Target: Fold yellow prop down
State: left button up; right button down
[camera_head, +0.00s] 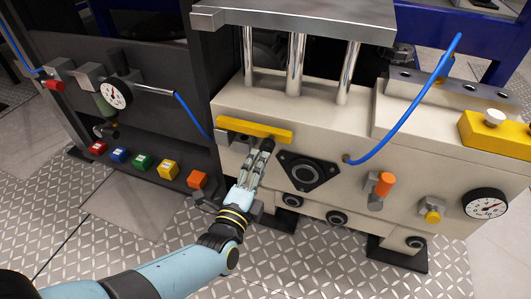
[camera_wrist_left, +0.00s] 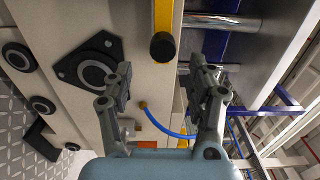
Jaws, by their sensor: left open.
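The yellow prop (camera_head: 254,129) is a bar lying nearly level along the upper front of the beige drive unit (camera_head: 345,150), its right end slightly lower. In the left wrist view the yellow bar (camera_wrist_left: 163,16) enters from the top, with a round black knob (camera_wrist_left: 163,46) at its near end. My right gripper is not in view.
A black flange (camera_head: 308,172) sits just right of the gripper. Steel columns (camera_head: 296,68) rise behind the prop to a grey plate (camera_head: 295,18). A blue hose (camera_head: 412,112), an orange handle (camera_head: 384,184) and a gauge (camera_head: 485,204) are farther right. A dark panel (camera_head: 150,110) stands left.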

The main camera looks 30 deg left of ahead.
pick_arm(q)
jog(key=v, duration=0.4)
jog(key=shift+s, duration=0.2)
jog(key=shift+s+r, duration=0.1)
jog(key=s+a+f+n+g+h+p, duration=0.1)
jog(key=s+f+n+g, duration=0.4)
jog(key=s, duration=0.8)
jog(key=s+a+f+n+g+h+p, duration=0.1)
jog(key=s+a+f+n+g+p, duration=0.1)
jog(key=s+f+n+g, duration=0.3)
jog(key=s+a+f+n+g+h+p, duration=0.1)
jog(key=s+f+n+g, duration=0.4)
jog(key=s+f, duration=0.6)
jog(key=s+a+g+p, duration=0.1)
jog(key=s+g+p, duration=0.1)
jog(key=s, duration=1)
jog(key=shift+f, duration=0.2)
